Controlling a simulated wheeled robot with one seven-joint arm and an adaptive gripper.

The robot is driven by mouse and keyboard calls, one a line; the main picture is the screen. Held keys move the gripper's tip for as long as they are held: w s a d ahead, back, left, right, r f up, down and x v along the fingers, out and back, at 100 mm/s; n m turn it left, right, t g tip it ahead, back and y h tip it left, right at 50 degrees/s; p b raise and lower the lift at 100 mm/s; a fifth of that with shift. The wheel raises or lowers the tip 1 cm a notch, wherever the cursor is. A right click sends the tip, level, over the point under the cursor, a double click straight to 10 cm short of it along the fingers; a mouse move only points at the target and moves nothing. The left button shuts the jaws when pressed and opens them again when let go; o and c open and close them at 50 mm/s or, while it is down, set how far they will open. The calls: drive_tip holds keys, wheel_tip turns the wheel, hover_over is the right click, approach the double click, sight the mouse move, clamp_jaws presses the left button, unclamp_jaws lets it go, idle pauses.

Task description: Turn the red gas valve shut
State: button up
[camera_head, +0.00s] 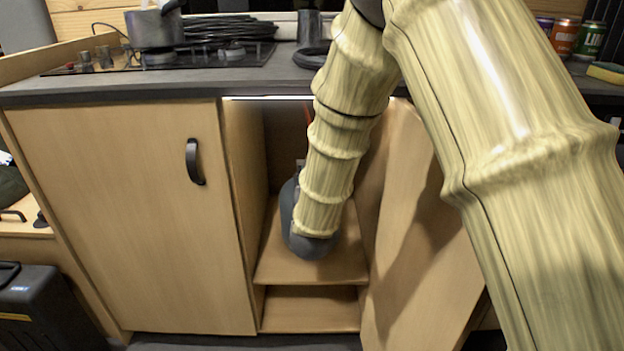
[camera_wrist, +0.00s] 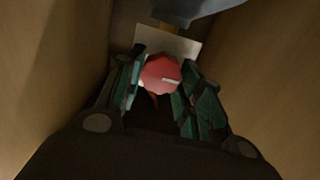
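The red gas valve (camera_wrist: 160,74) shows in the wrist view as a round red knob with a pale mark on its right side. My gripper (camera_wrist: 160,82) has one green-padded finger on each side of the knob. The pads lie close to its edges; I cannot tell whether they press on it. In the head view my arm reaches down into the open cupboard, and its lower end hides the valve and the fingers.
The cupboard's side walls and shelf (camera_head: 285,262) closely surround my arm. Its open door (camera_head: 425,240) stands to the right, beside my arm. A worktop (camera_head: 150,86) with a hob and pot (camera_head: 156,27) is above. A closed door (camera_head: 130,215) is left.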

drive_tip(key=shift+m, duration=0.3)
drive_tip(key=shift+d+f+m+p, duration=0.1)
drive_tip(key=shift+m+p, duration=1.55)
drive_tip(key=shift+m, duration=1.65)
drive_tip(key=shift+s, duration=0.1)
drive_tip(key=o, duration=1)
drive_tip(key=shift+o, duration=0.2)
drive_tip(key=shift+s, duration=0.1)
drive_tip(key=s, duration=1.1)
drive_tip(key=shift+s, duration=0.4)
